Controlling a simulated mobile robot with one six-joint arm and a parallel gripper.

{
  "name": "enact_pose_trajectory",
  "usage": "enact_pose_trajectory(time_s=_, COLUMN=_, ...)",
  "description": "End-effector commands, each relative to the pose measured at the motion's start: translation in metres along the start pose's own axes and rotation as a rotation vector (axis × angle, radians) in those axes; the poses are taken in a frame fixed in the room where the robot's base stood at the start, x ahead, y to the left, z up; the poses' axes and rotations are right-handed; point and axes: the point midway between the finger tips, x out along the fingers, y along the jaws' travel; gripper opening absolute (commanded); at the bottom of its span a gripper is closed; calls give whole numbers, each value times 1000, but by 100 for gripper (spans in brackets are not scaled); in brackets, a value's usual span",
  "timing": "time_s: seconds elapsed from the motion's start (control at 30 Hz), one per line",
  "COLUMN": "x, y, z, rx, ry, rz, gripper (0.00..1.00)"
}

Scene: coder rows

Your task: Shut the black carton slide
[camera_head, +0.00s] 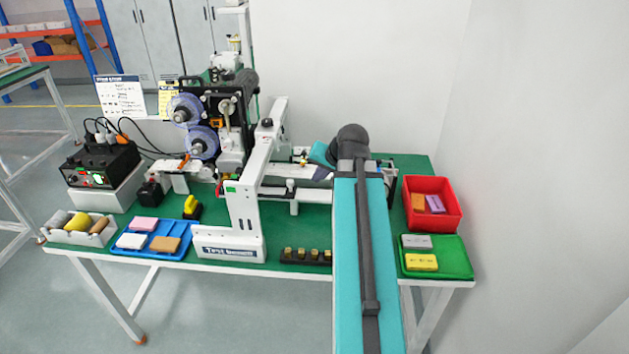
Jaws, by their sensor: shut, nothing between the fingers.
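The white coder machine (248,190) stands on the green bench, with a conveyor-like white beam (300,194) running right from it behind my arm. I cannot pick out the black carton slide for certain. A small dark part (391,183) shows just right of my arm at the machine's right end, but what it is cannot be told. My teal and dark arm reaches up from the bottom and bends at a dark joint over the beam. The arm's far part folds down behind the beam, and my gripper's fingers cannot be made out there.
A red bin (459,205) and a green tray (460,267) with blocks lie at the right. A blue tray (190,240), a grey bin (58,236) and a black control box (101,168) are at the left. A black block holder (305,258) sits at the front. A wall bounds the right.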

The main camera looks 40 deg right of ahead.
Motion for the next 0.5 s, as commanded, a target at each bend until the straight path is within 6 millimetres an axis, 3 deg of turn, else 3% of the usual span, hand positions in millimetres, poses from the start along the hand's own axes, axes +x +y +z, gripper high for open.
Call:
enact_pose_trajectory(time_s=0.2, x=-17, y=0, z=0, rx=0, ry=1, rz=-1, gripper=0)
enact_pose_trajectory(time_s=0.5, x=-23, y=-1, z=0, rx=-1, ry=0, rz=-1, gripper=0)
